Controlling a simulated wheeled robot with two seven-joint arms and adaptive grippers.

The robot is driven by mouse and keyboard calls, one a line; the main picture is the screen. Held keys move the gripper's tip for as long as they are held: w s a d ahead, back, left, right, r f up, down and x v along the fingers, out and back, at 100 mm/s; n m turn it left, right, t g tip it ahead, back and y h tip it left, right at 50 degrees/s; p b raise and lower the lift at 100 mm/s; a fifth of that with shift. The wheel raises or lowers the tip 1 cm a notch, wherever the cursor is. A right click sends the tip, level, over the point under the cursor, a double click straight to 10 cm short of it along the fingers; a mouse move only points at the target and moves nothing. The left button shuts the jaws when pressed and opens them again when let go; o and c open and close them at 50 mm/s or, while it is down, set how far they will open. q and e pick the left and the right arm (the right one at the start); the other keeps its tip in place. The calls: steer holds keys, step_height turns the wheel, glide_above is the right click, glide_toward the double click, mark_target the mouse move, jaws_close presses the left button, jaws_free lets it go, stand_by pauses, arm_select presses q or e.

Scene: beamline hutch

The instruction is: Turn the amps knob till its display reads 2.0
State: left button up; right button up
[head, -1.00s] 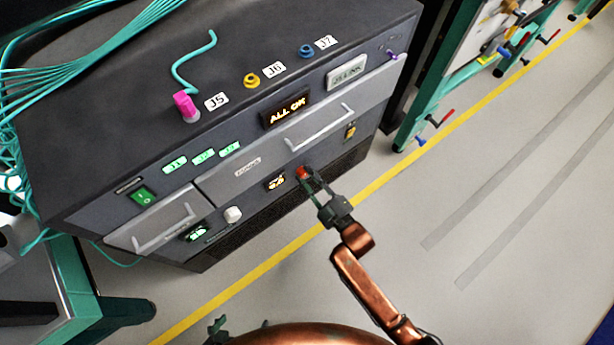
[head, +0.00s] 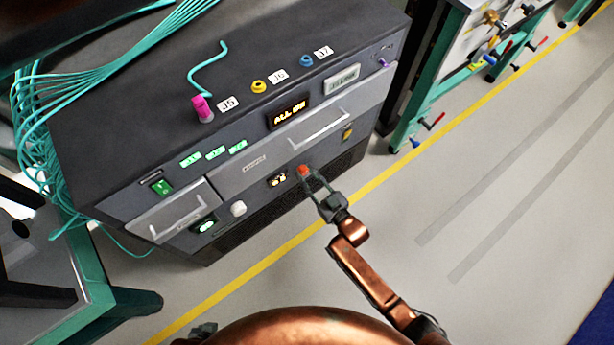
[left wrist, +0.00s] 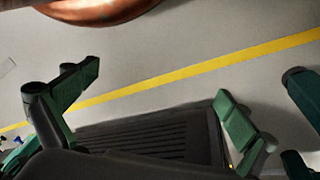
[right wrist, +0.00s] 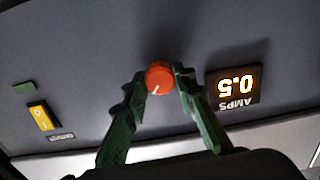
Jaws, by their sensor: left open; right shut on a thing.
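The amps knob is a round orange-red knob (right wrist: 159,77) with a white pointer mark that points down and left in the right wrist view. In the head view the knob (head: 303,170) is on the cabinet front. My right gripper (right wrist: 157,83) is shut on the knob, one finger on each side. In the head view this display (head: 277,180) is too blurred to read. My left gripper (left wrist: 158,85) is open and empty, away from the knob.
A white knob (head: 238,208) and a green-lit display (head: 204,225) are left of the amps knob. Drawer handles (head: 320,130) stick out above it. A yellow switch (right wrist: 40,116) is nearby. Open floor with a yellow line (head: 400,175) lies in front.

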arm_select(q)
steer(key=shift+s+a+r+g+y+p, duration=0.15)
steer(key=shift+s+a+r+g+p, duration=0.1)
steer(key=shift+s+a+r, duration=0.25)
steer(key=shift+s+a+r+g+y+p, duration=0.2)
steer(key=shift+s+a+r+g, duration=0.1)
steer(key=shift+s+r, duration=0.3)
arm_select(e)
steer(key=shift+m, duration=2)
steer(key=shift+f, duration=0.1)
steer(key=o, duration=1.2)
steer(key=shift+c, duration=0.2)
arm_select(q)
steer(key=shift+w+r, duration=0.1)
arm_select(e)
steer(key=shift+s+d, duration=0.1)
steer(key=shift+s, duration=0.05)
steer(key=v, duration=1.1)
steer(key=shift+s+d, duration=0.2)
steer(key=shift+s, duration=0.1)
